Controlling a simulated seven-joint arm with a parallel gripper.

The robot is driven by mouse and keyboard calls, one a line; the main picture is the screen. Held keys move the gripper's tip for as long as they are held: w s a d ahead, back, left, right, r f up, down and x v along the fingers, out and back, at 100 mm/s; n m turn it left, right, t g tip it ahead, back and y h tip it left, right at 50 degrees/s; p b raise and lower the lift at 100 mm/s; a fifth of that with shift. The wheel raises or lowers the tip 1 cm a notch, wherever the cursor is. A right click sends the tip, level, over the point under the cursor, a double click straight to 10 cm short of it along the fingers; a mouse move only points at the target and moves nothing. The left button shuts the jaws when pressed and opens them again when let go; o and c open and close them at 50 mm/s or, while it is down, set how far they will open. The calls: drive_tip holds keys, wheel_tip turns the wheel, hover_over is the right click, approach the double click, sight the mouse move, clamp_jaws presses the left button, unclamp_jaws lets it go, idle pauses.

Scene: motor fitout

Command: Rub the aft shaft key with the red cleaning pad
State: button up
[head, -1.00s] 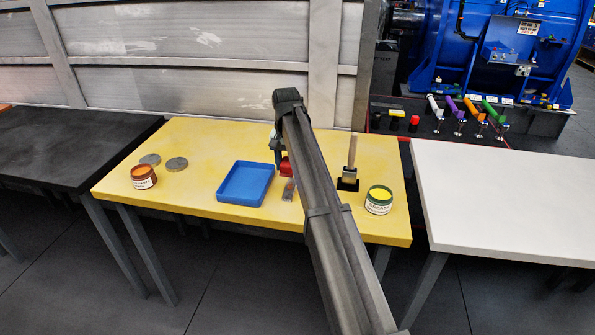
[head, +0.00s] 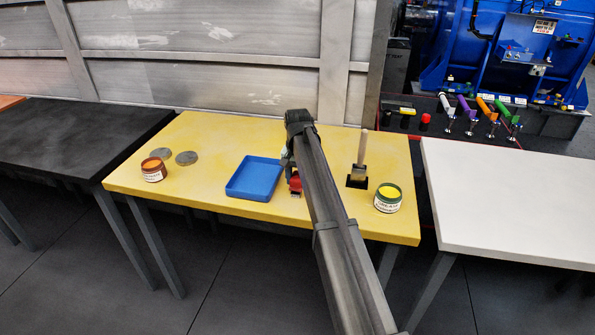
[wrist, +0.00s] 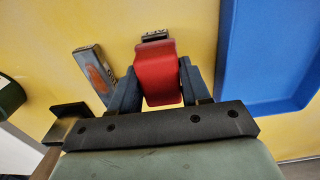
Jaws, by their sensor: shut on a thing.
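My gripper (wrist: 160,70) is shut on the red cleaning pad (wrist: 158,82) and holds it between its two fingers. In the head view the red pad (head: 295,183) is low over the yellow table, just right of the blue tray. A small metal block with a printed end (wrist: 155,36) sticks out past the pad; the pad hides the rest of it. Its lettering is too small to read surely. I cannot tell whether pad and block touch. A second metal key (wrist: 96,75) with a rusty orange patch lies beside it, left in the wrist view.
The blue tray (head: 229,190) stands close to the pad. A brush (head: 360,160) stands in a black holder, near a yellow-topped grease jar (head: 388,200). An orange jar (head: 153,171) and two grey discs (head: 187,158) are at the left. The table's back left is clear.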

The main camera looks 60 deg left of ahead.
drive_tip(key=shift+w+a+f, duration=0.5)
drive_tip(key=shift+w+a, duration=0.05)
drive_tip(key=shift+c, duration=0.8)
drive_tip(key=shift+w+a, duration=1.7)
drive_tip(key=shift+a, duration=0.05)
drive_tip(key=shift+s+d, duration=2.4)
drive_tip(key=shift+d, duration=0.1)
drive_tip(key=r, duration=0.2)
drive_tip(key=shift+w+a+r, duration=0.15)
drive_tip(key=shift+a+r, duration=0.05)
drive_tip(key=shift+r, duration=2.95)
